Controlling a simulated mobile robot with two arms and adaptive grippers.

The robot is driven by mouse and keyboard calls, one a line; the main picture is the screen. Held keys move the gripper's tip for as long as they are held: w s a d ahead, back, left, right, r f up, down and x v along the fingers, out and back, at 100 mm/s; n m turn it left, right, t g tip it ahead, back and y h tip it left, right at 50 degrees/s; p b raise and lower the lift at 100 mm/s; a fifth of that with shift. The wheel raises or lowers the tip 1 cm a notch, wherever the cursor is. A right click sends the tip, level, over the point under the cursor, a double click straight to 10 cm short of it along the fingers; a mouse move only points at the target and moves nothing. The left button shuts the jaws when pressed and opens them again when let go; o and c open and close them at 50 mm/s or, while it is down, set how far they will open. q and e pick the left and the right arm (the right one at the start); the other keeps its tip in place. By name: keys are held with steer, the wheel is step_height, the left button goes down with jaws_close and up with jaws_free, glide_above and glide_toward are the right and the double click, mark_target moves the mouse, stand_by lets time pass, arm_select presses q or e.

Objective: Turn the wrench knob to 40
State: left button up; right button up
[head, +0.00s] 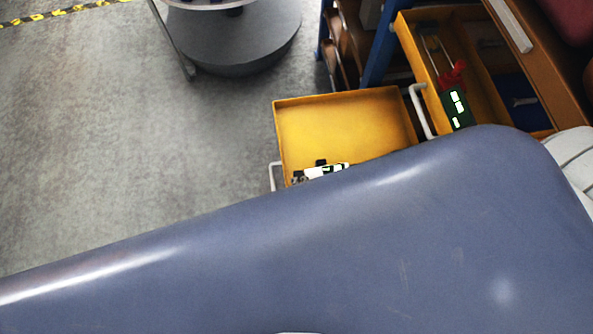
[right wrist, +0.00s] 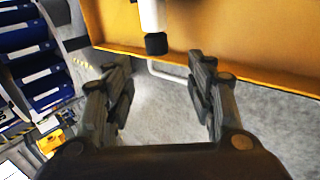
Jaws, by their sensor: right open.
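A white cylindrical handle with a black knob at its end (right wrist: 156,43) shows at the top of the right wrist view, over the yellow drawer. I take it to be the wrench; its scale cannot be read. In the head view a white and dark object (head: 325,170) lies at the near edge of the yellow drawer, partly hidden. My right gripper (right wrist: 160,66) is open and empty, its two fingers apart below the black knob and not touching it. My left gripper is not in view.
The open yellow drawer (head: 340,118) has a white handle (head: 272,177) on its front. Another open drawer (head: 411,45), at the upper right, holds a red and green tool (head: 455,98). A grey round base (head: 235,45) stands on clear floor at the top.

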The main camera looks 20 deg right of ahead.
steer(key=x, duration=1)
steer(key=shift+w+b, duration=0.3)
steer(key=shift+w, duration=0.1)
steer(key=shift+c, duration=0.2)
steer(key=c, duration=1)
